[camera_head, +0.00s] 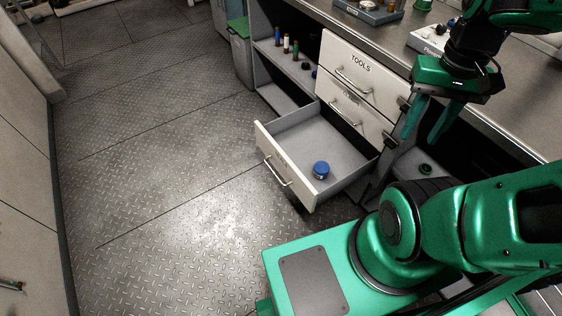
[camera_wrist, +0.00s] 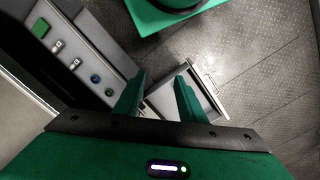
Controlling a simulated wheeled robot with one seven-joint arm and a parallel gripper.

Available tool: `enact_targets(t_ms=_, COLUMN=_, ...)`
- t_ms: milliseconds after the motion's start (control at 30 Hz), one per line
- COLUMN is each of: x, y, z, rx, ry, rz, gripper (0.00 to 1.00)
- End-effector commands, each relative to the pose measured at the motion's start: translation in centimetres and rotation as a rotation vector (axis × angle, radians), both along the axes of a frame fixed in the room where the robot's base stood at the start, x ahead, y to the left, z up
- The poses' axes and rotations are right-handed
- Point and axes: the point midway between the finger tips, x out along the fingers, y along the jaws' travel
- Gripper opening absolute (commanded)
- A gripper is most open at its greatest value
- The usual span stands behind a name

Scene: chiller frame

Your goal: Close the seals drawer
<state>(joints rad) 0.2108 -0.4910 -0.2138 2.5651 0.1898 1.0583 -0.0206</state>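The lowest drawer (camera_head: 262,150) of the cabinet stands pulled far out, with a white front, a bar handle (camera_head: 277,176) and grey inner walls. The label on its front is too small to read for sure. A small round jar with a blue lid (camera_head: 321,169) stands in it. In the wrist view the drawer (camera_wrist: 212,96) shows beyond the fingers of my gripper (camera_wrist: 160,84), partly hidden.
The TOOLS drawer (camera_head: 361,69) and a middle drawer (camera_head: 345,110) above are shut. A shelf (camera_head: 290,67) with small bottles and a green-lidded bin (camera_head: 240,45) stand beyond. A control box (camera_head: 428,40) sits on the counter. Open plate floor (camera_head: 170,170) lies left of the drawer.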

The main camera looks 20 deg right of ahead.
Motion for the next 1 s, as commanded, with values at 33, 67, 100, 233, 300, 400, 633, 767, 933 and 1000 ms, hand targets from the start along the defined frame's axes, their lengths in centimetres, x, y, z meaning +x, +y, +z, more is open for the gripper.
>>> enact_targets(t_ms=33, x=0.0, y=-0.1, z=0.2, rx=-0.005, ry=-0.006, rz=0.01, gripper=0.24)
enact_targets(t_ms=67, x=0.3, y=-0.1, z=0.2, rx=-0.009, ry=-0.002, rz=0.024, gripper=0.17)
enact_targets(t_ms=100, x=0.9, y=-0.2, z=0.1, rx=-0.014, ry=0.007, rz=0.047, gripper=0.07)
enact_targets(t_ms=233, x=4.0, y=-0.5, z=-0.3, rx=-0.044, ry=0.051, rz=0.171, gripper=0.0)
enact_targets(t_ms=300, x=6.0, y=-0.4, z=-0.8, rx=-0.065, ry=0.077, rz=0.257, gripper=0.0)
enact_targets(t_ms=400, x=8.9, y=0.0, z=-1.6, rx=-0.095, ry=0.116, rz=0.379, gripper=0.0)
enact_targets(t_ms=633, x=15.6, y=2.4, z=-4.4, rx=-0.167, ry=0.205, rz=0.669, gripper=0.0)
enact_targets(t_ms=767, x=19.1, y=4.5, z=-6.6, rx=-0.208, ry=0.257, rz=0.836, gripper=0.0)
enact_targets(t_ms=933, x=23.1, y=8.1, z=-10.0, rx=-0.265, ry=0.329, rz=1.058, gripper=0.0)
enact_targets(t_ms=1000, x=24.5, y=9.8, z=-11.6, rx=-0.288, ry=0.36, rz=1.151, gripper=0.0)
